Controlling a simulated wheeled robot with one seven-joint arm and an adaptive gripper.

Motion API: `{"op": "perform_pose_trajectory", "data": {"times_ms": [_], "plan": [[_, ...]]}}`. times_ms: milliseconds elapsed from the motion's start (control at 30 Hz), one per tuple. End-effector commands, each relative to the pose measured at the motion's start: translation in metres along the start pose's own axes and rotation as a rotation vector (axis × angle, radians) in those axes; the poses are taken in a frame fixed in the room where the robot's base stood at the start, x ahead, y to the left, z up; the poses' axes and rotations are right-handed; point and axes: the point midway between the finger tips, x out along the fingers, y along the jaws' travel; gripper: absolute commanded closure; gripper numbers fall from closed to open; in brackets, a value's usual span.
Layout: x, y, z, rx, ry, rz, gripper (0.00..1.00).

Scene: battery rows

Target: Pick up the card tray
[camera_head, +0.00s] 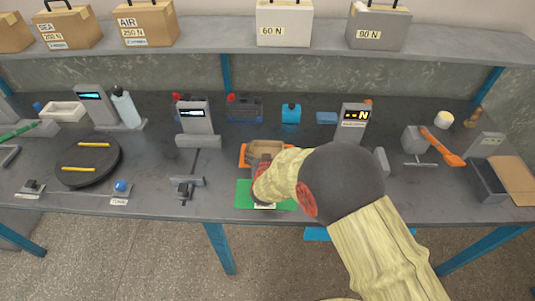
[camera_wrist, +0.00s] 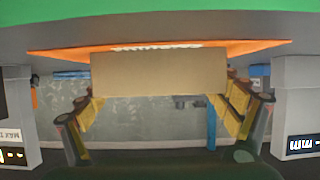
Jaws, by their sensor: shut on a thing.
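The card tray (camera_head: 266,147) is a tan, open-topped box at the middle of the bench, at the orange mat (camera_head: 243,154). In the wrist view the card tray (camera_wrist: 158,73) shows as a plain tan face in front of the orange mat (camera_wrist: 55,51). My gripper (camera_wrist: 160,92) is shut on the tray, with yellow-padded fingers at its left and right sides. In the head view my arm hides the fingers and the tray's near part. I cannot tell whether the tray touches the mat.
A green mat (camera_head: 245,193) lies under my wrist at the bench's front edge. Display stands (camera_head: 194,117) and (camera_head: 350,128) flank the tray. A black round turntable (camera_head: 75,169) is at left. Weight boxes line the shelf (camera_head: 220,38).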

Motion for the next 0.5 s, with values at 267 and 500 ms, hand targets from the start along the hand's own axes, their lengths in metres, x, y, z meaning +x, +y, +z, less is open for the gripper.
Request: {"op": "perform_pose_trajectory", "data": {"times_ms": [267,500], "plan": [[0.0,0.0001,0.0002,0.0,0.0,0.0,0.31],[-0.0023,-0.0001,-0.0058,0.0,0.001,0.0,0.31]]}}
